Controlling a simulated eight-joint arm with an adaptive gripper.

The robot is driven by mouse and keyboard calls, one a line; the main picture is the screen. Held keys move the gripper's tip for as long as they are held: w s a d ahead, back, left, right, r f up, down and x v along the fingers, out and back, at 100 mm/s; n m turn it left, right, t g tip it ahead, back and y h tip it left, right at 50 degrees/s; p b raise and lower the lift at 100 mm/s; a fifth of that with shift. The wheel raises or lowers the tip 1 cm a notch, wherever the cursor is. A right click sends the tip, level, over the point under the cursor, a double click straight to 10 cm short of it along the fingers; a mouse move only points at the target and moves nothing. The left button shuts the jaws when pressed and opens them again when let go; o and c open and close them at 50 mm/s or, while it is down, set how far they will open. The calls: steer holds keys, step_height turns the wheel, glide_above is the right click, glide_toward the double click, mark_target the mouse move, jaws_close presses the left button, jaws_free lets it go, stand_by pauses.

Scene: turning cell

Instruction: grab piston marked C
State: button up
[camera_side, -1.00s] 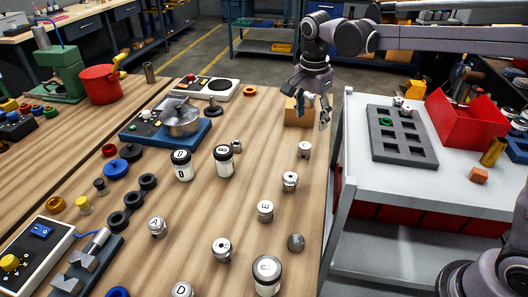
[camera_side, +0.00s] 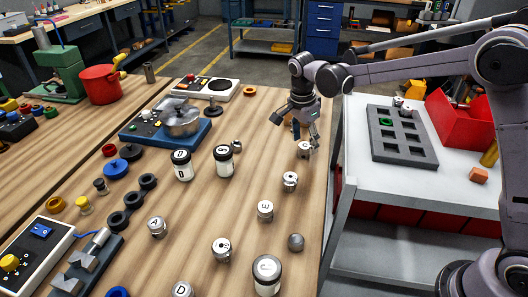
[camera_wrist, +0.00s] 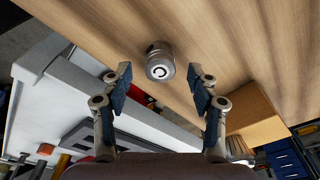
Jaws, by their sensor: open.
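A silver piston (camera_side: 304,149) stands upright near the far right of the wooden table. In the wrist view the same piston (camera_wrist: 160,62) shows a round white top with a dark mark that looks like a turned C. My gripper (camera_side: 297,128) is open just above and behind this piston in the side view. In the wrist view my gripper (camera_wrist: 159,86) has its two blue-padded fingers apart, with the piston ahead and roughly centred between their tips. Nothing is held. The mark on this piston is too small to read in the side view.
Other pistons stand nearer the camera, including one (camera_side: 290,181), another (camera_side: 265,210) and one marked A (camera_side: 157,227). A cardboard box (camera_wrist: 254,115) is beside my right finger. A grey slotted tray (camera_side: 402,150) lies on the white cart.

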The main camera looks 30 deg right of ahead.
steer(key=shift+d+f, duration=0.15)
steer(key=shift+f, duration=0.55)
steer(key=shift+d+f, duration=0.1)
steer(key=shift+f, duration=0.6)
steer(key=shift+c, duration=0.4)
jaws_close()
steer(key=shift+r, duration=0.1)
